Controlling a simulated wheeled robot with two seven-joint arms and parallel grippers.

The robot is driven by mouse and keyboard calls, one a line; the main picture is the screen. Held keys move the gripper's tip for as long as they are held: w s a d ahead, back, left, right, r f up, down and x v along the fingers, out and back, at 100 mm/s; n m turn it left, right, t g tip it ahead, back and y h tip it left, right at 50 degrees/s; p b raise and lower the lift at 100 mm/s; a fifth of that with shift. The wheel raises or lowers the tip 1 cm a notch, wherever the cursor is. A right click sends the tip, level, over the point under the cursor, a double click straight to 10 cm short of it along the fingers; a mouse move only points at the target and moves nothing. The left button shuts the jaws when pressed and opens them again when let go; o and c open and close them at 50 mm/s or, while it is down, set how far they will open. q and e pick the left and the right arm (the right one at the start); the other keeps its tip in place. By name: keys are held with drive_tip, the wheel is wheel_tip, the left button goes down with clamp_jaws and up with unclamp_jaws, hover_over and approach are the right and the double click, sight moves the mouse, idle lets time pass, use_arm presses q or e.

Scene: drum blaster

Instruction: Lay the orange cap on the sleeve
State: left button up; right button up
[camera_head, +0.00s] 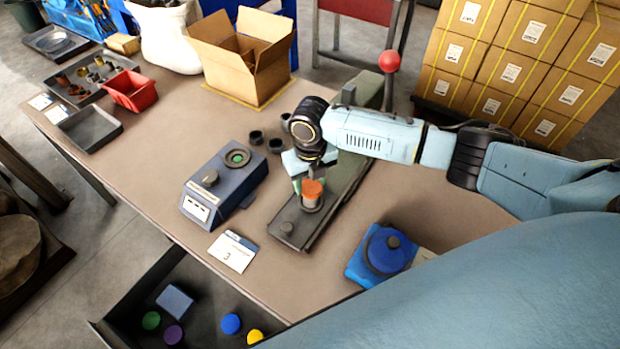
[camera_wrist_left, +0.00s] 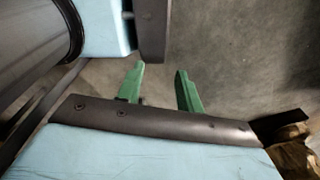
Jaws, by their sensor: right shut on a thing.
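The orange cap (camera_head: 312,189) is at the middle of the head view, just above or on a grey sleeve (camera_head: 309,206). The sleeve stands on the dark bed of a press-like fixture (camera_head: 290,225). My right gripper (camera_head: 309,180) comes down from above and is shut on the cap; its fingertips are partly hidden by the wrist. I cannot tell whether the cap touches the sleeve. My left gripper (camera_wrist_left: 160,78) shows only in the left wrist view, with its green fingers apart and nothing between them, over bare floor.
A red ball knob (camera_head: 389,61) rises behind my right arm. A blue-grey device (camera_head: 224,182) with a round seat stands left of the fixture, and a blue block with a round knob (camera_head: 385,252) stands right. An open drawer (camera_head: 205,283) holds several coloured discs. A cardboard box (camera_head: 240,60) stands behind.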

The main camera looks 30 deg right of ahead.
drive_tip(key=shift+f, duration=0.35)
idle(0.5)
drive_tip(key=o, duration=1.5)
wheel_tip(320, 180, up, 6)
drive_tip(key=p, duration=0.6)
